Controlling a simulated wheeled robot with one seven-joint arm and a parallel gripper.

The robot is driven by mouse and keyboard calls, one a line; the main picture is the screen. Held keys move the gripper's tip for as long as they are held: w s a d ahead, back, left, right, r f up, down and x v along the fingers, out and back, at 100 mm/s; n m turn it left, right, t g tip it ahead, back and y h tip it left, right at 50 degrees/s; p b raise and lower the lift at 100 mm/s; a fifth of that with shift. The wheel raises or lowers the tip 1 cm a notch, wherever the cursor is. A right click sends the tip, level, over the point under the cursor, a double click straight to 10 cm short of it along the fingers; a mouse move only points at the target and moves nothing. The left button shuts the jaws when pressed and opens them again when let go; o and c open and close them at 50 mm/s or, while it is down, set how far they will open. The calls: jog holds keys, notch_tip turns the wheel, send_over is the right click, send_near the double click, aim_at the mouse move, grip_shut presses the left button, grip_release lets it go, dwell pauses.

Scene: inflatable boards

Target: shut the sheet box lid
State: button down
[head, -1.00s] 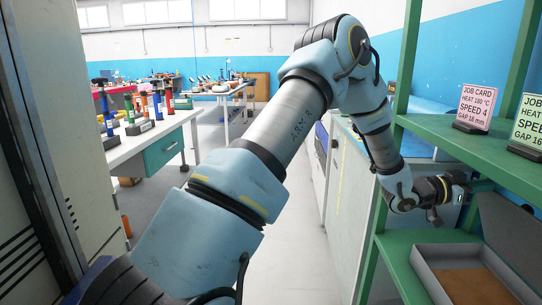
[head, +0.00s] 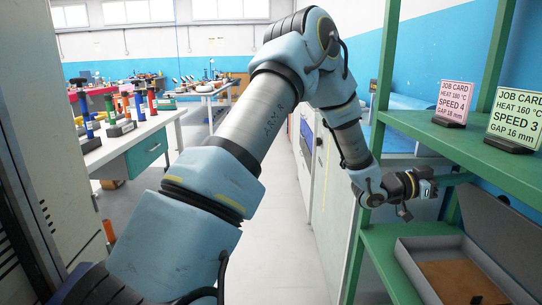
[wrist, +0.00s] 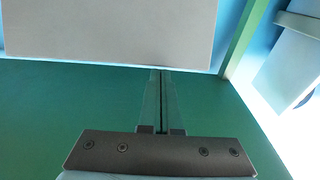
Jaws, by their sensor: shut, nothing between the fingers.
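The sheet box (head: 408,262) is a shallow grey tray with a brown sheet in it, on the lower green shelf at the right of the head view. Its grey lid (head: 500,228) stands open, tilted up along the far right side. My gripper (head: 434,188) is beyond the box's far end and left of the lid, above the lower shelf; its fingertips are hard to make out there. In the wrist view my gripper (wrist: 161,75) is shut and empty. Its fingertips reach the lower edge of a grey panel (wrist: 110,30), seemingly the lid; I cannot tell whether they touch.
The green upper shelf (head: 440,135) carries a pink job card (head: 453,102) and a pale green job card (head: 515,118), above the box. A bench (head: 130,140) with tools is at the left. The floor (head: 275,230) between is clear.

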jog(key=shift+a+f, duration=0.15)
jog(key=shift+a, duration=1.25)
jog(key=shift+w+a+f+b, duration=0.1)
jog(key=shift+a+f+b, duration=0.25)
jog(key=shift+a, duration=0.5)
jog(key=shift+w+a+f+b, duration=0.1)
jog(key=shift+a+f+b, duration=0.3)
jog(key=shift+a, duration=0.4)
jog(key=shift+a+f+b, duration=0.35)
jog(key=shift+a, duration=0.5)
jog(key=shift+a+f, duration=0.15)
jog(key=shift+w+a+f+b, duration=0.15)
jog(key=shift+a+f+b, duration=1.2)
jog(key=shift+a+f, duration=0.4)
jog(key=shift+a, duration=0.15)
jog(key=shift+a+f+b, duration=0.75)
jog(key=shift+f+b, duration=0.05)
jog(key=shift+f, duration=0.15)
jog(key=shift+a+f+b, duration=0.7)
jog(key=shift+f+b, duration=0.05)
jog(key=shift+f, duration=0.2)
